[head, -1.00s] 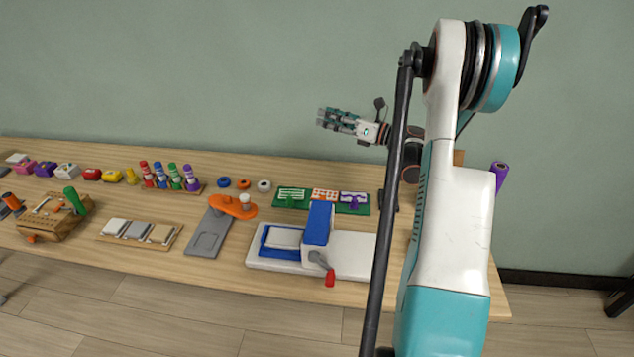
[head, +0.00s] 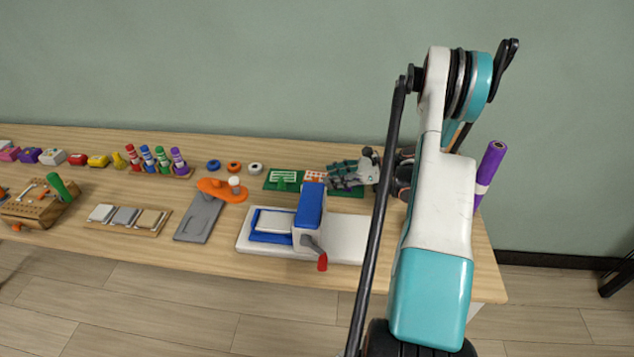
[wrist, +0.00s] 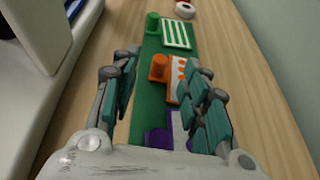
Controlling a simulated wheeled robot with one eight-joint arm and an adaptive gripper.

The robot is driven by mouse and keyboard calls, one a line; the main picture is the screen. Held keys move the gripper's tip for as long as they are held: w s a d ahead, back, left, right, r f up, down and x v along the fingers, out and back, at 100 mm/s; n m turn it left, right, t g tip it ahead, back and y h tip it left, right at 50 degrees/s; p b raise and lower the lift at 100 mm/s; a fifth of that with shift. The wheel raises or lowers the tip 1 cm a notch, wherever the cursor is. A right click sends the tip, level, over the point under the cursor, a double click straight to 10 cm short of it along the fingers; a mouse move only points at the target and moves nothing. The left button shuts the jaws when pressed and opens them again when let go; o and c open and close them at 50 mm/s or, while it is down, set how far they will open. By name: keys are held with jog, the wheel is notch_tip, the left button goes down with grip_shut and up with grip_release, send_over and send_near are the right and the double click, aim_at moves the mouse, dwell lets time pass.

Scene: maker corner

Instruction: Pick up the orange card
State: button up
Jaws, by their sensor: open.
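The orange card (head: 314,176) has a white pattern and sits on a green base (head: 270,186), between a green card (head: 284,177) and a purple one. In the wrist view the orange card (wrist: 177,78) lies ahead between my fingers, with an orange knob (wrist: 158,67) beside it. My gripper (head: 335,176) is open and empty, low over the purple-card end of the base and just right of the orange card. In the wrist view my gripper (wrist: 160,90) straddles the base. The purple card (wrist: 168,132) is close to my palm and partly hidden by it.
A white press with a blue block (head: 312,205) and a red-tipped handle stands in front of the base. Rings (head: 234,167), an orange tool (head: 220,189) and coloured bottles (head: 163,158) are further left. A purple roll (head: 491,165) stands at the right.

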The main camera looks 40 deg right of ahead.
aim_at(317, 180)
jog(key=b+x, duration=0.2)
jog(key=x, duration=0.3)
jog(key=shift+w+a+f, duration=0.1)
jog(key=shift+w+f, duration=0.1)
jog(key=shift+f, duration=0.15)
jog(key=shift+r, duration=0.1)
jog(key=c, duration=1)
